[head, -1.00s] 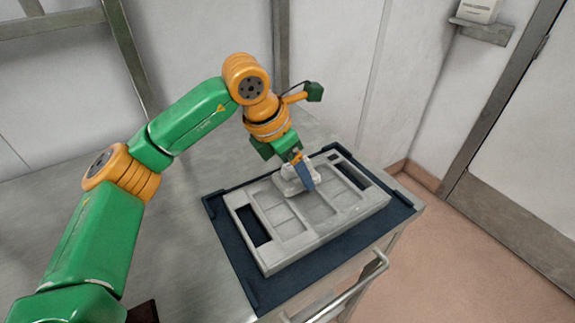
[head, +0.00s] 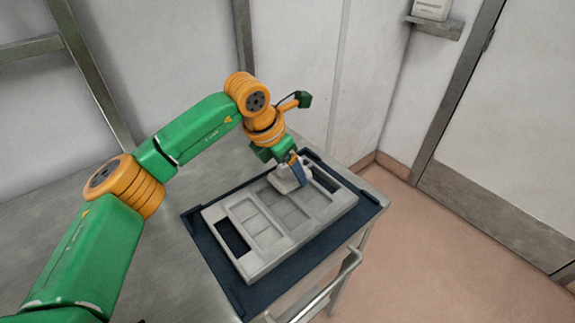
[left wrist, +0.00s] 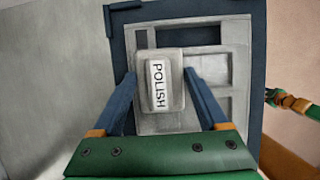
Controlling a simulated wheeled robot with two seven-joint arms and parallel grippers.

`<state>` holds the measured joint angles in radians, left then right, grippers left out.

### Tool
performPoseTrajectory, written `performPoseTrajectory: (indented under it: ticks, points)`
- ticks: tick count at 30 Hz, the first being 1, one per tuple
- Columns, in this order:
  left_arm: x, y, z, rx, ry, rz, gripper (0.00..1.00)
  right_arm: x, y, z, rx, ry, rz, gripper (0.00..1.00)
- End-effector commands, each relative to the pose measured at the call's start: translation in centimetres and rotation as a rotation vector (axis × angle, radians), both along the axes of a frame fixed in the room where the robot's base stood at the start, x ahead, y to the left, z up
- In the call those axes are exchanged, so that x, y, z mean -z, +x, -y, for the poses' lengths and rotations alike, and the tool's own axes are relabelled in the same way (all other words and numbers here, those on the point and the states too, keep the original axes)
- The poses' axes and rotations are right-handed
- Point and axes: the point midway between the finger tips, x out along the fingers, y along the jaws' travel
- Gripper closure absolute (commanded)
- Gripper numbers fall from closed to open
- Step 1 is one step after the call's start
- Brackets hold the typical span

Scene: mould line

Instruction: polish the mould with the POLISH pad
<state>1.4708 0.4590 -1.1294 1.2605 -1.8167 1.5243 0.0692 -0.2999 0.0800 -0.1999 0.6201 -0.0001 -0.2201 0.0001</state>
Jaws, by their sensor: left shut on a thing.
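The mould (head: 284,213) is a pale grey block with square recesses and dark openings. It lies on a dark blue tray or mat (head: 240,287) and also shows in the left wrist view (left wrist: 208,106). My left gripper (head: 300,180) is shut on the POLISH pad (head: 284,183), a light grey block over the far part of the mould. In the left wrist view the pad (left wrist: 174,94) sits between the blue fingers, its POLISH label facing the camera. The pad's underside is hidden, so contact is unclear. A green and orange part of my right arm (left wrist: 290,100) shows at the right edge; its fingers are not clear.
The metal table (head: 170,230) has bare room left of the tray. A rail (head: 335,285) runs along its near right edge. Walls stand close behind. Open floor (head: 430,260) and a door (head: 510,150) are to the right.

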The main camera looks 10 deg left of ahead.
Motion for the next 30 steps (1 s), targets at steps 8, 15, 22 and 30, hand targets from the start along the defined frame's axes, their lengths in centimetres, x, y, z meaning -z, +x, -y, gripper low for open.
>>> performPoseTrajectory:
  ticks: [8, 15, 22, 30]
  points:
    - [0.4, -1.8, -1.5, 0.001, 0.0, 0.002, 0.68, 2.0, 0.0, 0.0, 0.0, 0.0, 0.0, 0.57]
    - [0.5, -2.9, -2.4, -0.001, 0.001, 0.001, 0.68, 2.9, 0.0, 0.0, 0.0, 0.0, 0.0, 0.57]
    - [0.2, -4.3, -3.4, 0.0, 0.001, -0.001, 0.68, 3.6, 0.0, 0.0, 0.0, 0.0, 0.0, 0.57]
    - [0.3, -5.6, -4.6, -0.002, 0.001, 0.002, 0.68, 4.9, 0.0, 0.0, 0.0, 0.0, 0.0, 0.57]
